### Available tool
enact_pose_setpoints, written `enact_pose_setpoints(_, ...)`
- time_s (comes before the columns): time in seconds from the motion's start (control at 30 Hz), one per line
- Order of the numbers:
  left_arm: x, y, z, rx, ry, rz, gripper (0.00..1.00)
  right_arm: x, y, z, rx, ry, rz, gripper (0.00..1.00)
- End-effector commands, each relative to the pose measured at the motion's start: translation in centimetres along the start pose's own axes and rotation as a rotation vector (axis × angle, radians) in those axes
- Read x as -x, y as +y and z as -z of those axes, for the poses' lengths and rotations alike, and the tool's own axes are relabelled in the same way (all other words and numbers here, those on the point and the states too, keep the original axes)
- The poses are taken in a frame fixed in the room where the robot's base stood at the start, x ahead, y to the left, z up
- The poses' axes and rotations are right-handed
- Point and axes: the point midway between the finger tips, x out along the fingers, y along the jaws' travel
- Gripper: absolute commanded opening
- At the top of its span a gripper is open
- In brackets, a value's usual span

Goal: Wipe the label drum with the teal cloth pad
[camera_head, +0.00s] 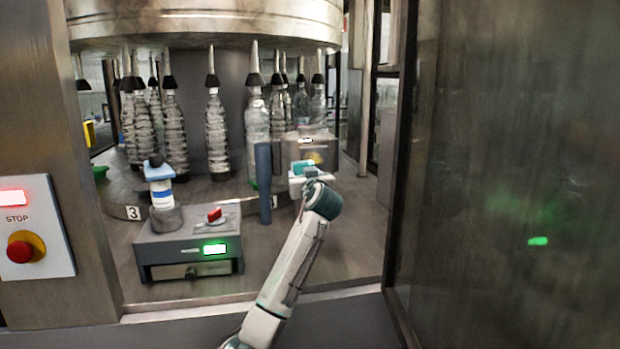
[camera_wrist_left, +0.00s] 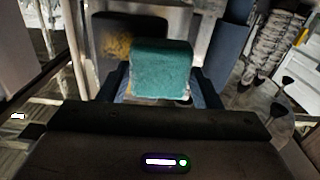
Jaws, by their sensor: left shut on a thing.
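The teal cloth pad (camera_head: 303,166) is held at the end of my left arm. In the left wrist view the pad (camera_wrist_left: 162,68) fills the space between the blue fingers of my left gripper (camera_wrist_left: 160,96), which is shut on it. My left gripper (camera_head: 306,179) also shows in the head view, in front of a grey metal unit. A dark face with a yellow-brown smear, which looks like the label drum (camera_wrist_left: 116,43), is just beyond the pad, up and left in the wrist view. It also shows behind the pad in the head view (camera_head: 317,157). I cannot tell whether they touch.
A dark blue upright post (camera_head: 264,183) stands close left of my gripper. A grey box (camera_head: 188,245) with a red switch and green display stands at the front left. Several clear bottles (camera_head: 216,133) hang behind. A STOP panel (camera_head: 35,228) and a dark door (camera_head: 500,180) flank the opening.

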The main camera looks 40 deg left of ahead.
Motion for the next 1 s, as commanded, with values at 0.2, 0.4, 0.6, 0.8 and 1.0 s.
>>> enact_pose_setpoints(0.2,-0.1,1.0,-0.1,0.002,-0.002,0.000,0.40,-0.3,0.0,0.0,0.000,0.000,0.000,0.36)
enact_pose_setpoints(0.4,-0.2,2.9,-0.2,0.002,-0.002,-0.002,0.40,-0.8,-0.1,-0.1,0.000,0.000,0.000,0.36)
enact_pose_setpoints(0.6,-0.3,3.9,-0.2,0.001,-0.001,0.000,0.40,-1.0,-0.1,-0.1,0.000,0.000,0.000,0.36)
enact_pose_setpoints(0.8,-0.3,4.8,-0.4,0.002,-0.003,-0.001,0.40,-1.3,-0.1,-0.1,0.000,0.000,0.000,0.36)
enact_pose_setpoints(1.0,-0.2,6.6,-0.4,0.002,-0.002,-0.001,0.40,-1.9,-0.1,-0.2,0.000,0.000,0.000,0.36)
